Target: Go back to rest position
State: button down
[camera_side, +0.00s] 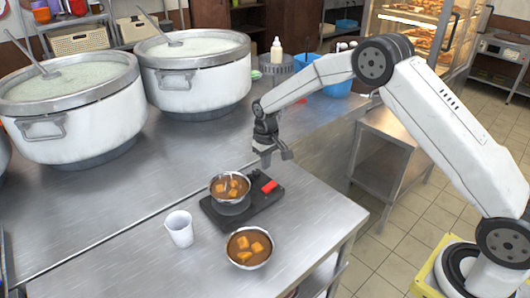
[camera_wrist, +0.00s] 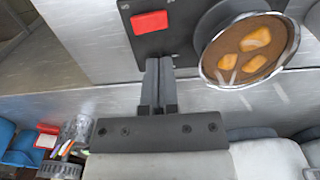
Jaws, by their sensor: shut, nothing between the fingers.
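My gripper (camera_side: 274,157) hangs above the steel table, just behind a black scale (camera_side: 258,205) with a red part at its right end. It touches nothing that I can see. In the wrist view the two fingers (camera_wrist: 159,68) lie together, shut and empty, beside the scale's edge (camera_wrist: 160,43). A metal bowl (camera_side: 229,194) of brown food with orange chunks sits on the scale's round plate. The bowl also shows at the upper right of the wrist view (camera_wrist: 208,68).
A second bowl (camera_side: 249,264) of the same food and a white cup (camera_side: 179,228) stand on the table near the scale. Two large stockpots (camera_side: 75,125) with ladles stand behind at left. A bottle (camera_side: 276,51) and blue containers (camera_side: 337,87) are at the back. Table space left of the cup is clear.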

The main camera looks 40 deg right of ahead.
jog(key=s+r+t, duration=0.1)
jog(key=s+r, duration=0.3)
jog(key=s, duration=0.9)
jog(key=s+r+t, duration=0.1)
jog(key=s+r, duration=0.2)
jog(key=s, duration=1.1)
jog(key=shift+a+r+t, duration=0.15)
jog(key=shift+r+t, duration=0.15)
jog(key=shift+r, duration=0.05)
